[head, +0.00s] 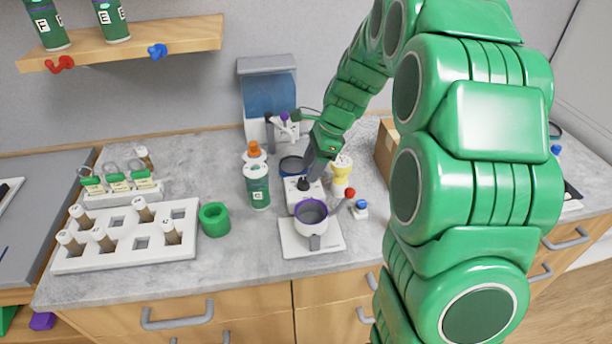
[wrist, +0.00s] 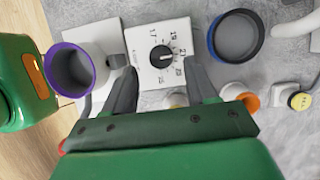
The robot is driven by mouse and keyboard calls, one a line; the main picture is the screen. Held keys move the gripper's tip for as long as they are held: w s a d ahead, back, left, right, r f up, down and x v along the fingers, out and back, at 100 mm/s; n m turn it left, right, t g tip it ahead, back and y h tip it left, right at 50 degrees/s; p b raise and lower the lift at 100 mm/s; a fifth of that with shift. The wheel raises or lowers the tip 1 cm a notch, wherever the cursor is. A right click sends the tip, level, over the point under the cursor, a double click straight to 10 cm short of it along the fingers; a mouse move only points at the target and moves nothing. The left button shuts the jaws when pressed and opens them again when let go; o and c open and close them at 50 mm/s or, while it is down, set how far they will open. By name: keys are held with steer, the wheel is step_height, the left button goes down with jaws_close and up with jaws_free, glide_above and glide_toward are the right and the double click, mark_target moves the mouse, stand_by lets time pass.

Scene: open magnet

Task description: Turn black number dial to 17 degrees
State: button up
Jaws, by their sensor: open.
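The black number dial (wrist: 162,57) is a small round knob on a white plate (wrist: 147,76) printed with numbers; 17, 19 and 21 look readable, the rest are small. Its pointer setting is too small to tell. In the head view my gripper (head: 316,172) is just above the dial, pointing down.
A blue-and-black ring-shaped dish (wrist: 237,36) lies on the other side. A vial rack (head: 190,212) is at left.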

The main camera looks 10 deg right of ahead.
mark_target(304, 183)
steer(key=shift+x, duration=2)
steer(key=c, duration=1.1)
steer(key=shift+o, duration=0.2)
